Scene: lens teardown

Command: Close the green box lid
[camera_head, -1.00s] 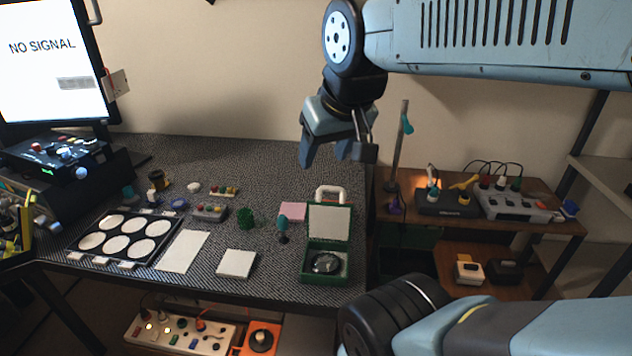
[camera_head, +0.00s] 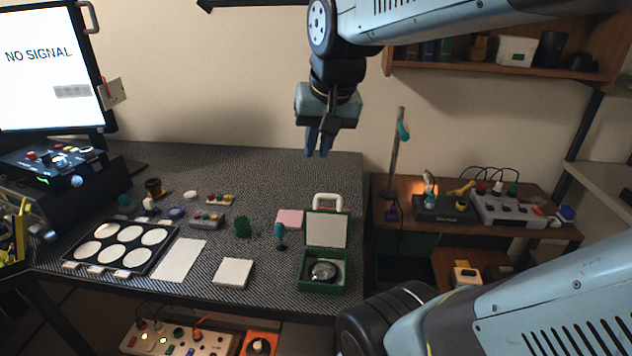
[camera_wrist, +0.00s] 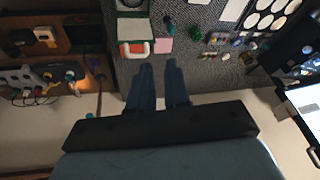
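The green box (camera_head: 305,283) sits at the front right of the dark textured table. Its lid (camera_head: 310,231) stands up open at the back, with a pale inner panel. A dark round lens (camera_head: 323,271) lies inside. My gripper (camera_head: 318,152) hangs fingers down, high above the back of the table and behind the box in the picture. In the wrist view its two fingers (camera_wrist: 160,68) are apart with nothing between them.
A white-handled item (camera_head: 328,201) stands just behind the lid. A teal-handled tool (camera_head: 280,234), a pink pad (camera_head: 289,219) and a green cup (camera_head: 243,227) are left of the box. A side bench (camera_head: 540,231) with a thin stand (camera_head: 394,150) lies to the right.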

